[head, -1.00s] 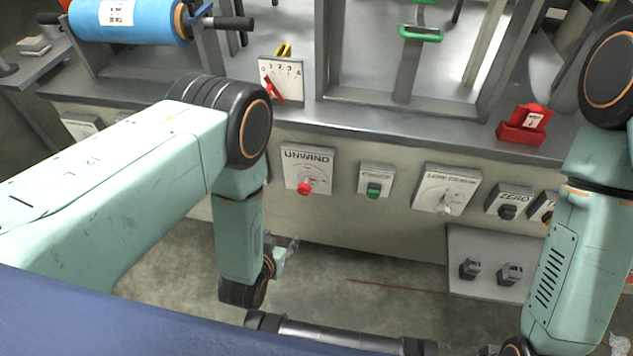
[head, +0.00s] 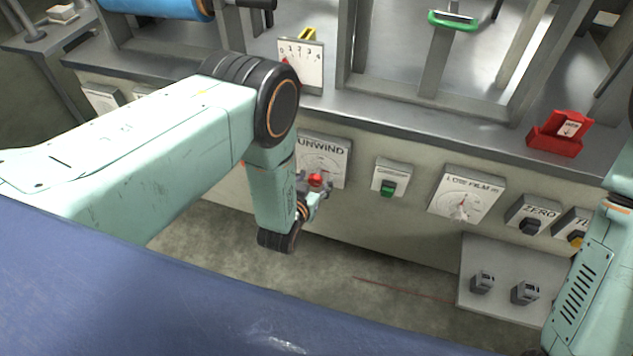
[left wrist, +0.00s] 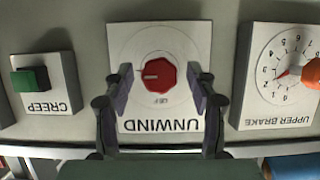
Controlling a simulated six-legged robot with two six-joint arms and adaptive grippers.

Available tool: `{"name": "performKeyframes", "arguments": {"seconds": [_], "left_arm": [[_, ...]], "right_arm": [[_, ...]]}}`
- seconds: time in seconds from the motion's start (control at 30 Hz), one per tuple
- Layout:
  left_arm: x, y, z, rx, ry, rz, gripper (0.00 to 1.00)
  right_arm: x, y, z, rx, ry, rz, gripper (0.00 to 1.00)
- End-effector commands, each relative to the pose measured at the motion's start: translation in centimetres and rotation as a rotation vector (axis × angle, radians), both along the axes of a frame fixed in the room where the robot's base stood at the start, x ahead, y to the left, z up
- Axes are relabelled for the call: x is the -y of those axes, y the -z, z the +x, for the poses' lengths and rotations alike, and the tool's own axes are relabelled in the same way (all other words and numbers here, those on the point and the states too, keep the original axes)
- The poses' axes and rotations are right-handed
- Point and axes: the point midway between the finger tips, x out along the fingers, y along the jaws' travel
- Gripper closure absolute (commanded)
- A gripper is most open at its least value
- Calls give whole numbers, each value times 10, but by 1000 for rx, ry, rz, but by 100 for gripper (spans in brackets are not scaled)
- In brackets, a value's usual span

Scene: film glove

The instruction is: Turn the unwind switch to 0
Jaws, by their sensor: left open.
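The unwind switch is a red knob (head: 316,179) on a white UNWIND plate (head: 325,150) on the front panel. In the left wrist view the plate (left wrist: 128,42) appears upside down, with the red knob (left wrist: 158,75) near its middle. A pale pointer mark on the knob points to the left in that view. My left gripper (head: 314,188) is at the knob, partly hidden by its own wrist in the head view. In the wrist view my left gripper (left wrist: 159,80) is open, with one finger on each side of the knob and visible gaps between. My right gripper is out of view.
A green CREEP switch (head: 388,187) sits just right of the plate. The UPPER BRAKE dial (left wrist: 285,72) is close on the other side. A metal ledge (head: 420,128) runs above.

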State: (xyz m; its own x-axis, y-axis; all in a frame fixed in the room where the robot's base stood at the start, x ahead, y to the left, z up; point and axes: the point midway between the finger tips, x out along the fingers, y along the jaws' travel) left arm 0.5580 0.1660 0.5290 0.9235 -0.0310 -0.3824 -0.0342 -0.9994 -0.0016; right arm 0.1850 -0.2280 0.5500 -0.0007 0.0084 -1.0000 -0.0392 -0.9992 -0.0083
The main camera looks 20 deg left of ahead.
Motion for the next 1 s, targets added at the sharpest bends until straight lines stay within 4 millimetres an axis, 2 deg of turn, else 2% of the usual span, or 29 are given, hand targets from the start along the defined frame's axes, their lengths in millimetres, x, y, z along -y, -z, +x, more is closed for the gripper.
{"name": "performKeyframes", "arguments": {"seconds": [0.1, 0.4, 1.0], "left_arm": [[1, 3, 8, 1, 0, 0, 42], [3, 3, 12, -1, 0, 0, 43], [3, 3, 11, -1, 0, 0, 94]], "right_arm": [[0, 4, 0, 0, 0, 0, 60], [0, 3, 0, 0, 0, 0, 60], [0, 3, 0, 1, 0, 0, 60]]}}
